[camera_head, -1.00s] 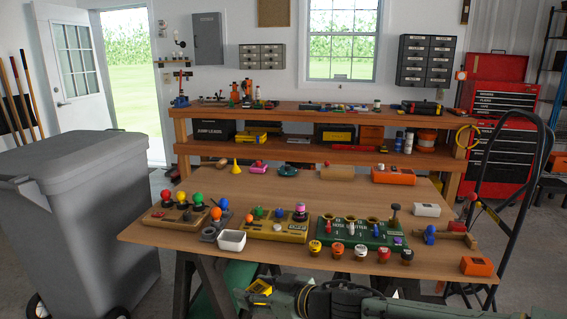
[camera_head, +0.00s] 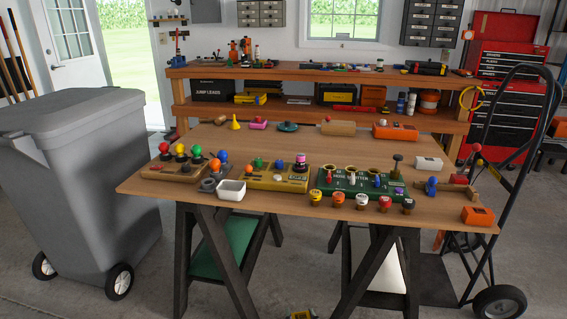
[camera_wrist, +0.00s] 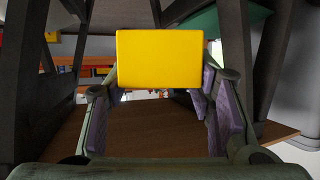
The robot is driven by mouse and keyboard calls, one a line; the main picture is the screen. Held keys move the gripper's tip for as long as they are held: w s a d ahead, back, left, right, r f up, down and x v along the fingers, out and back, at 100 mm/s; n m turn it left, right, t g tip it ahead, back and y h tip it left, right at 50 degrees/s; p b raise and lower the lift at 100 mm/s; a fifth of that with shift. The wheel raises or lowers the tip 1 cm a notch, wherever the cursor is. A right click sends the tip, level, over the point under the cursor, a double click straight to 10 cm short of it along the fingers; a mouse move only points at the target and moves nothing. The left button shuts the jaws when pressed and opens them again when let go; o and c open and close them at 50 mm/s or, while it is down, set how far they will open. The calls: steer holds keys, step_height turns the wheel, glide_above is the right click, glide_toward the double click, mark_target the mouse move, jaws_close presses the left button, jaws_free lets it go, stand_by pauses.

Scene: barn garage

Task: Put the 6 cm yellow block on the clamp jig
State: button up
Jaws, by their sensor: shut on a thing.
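The yellow block (camera_wrist: 158,58) fills the upper middle of the wrist view, between the two purple-padded fingers of my gripper (camera_wrist: 160,84), which is shut on it.
The wooden table (camera_head: 290,148) stands on dark trestles (camera_head: 215,260). Its front holds knob boards, a white bowl (camera_head: 231,190), a green board (camera_head: 352,187), several round knobs and an orange block (camera_head: 477,216). A grey bin (camera_head: 75,170) stands left and a hand truck (camera_head: 515,120) right.

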steer(key=s+a+f+m+h+b, duration=0.1)
steer(key=a+f+h, duration=0.1)
steer(key=a+f, duration=0.3)
steer(key=shift+f+m, duration=0.4)
steer(key=shift+f, duration=0.35)
steer(key=shift+a, duration=0.15)
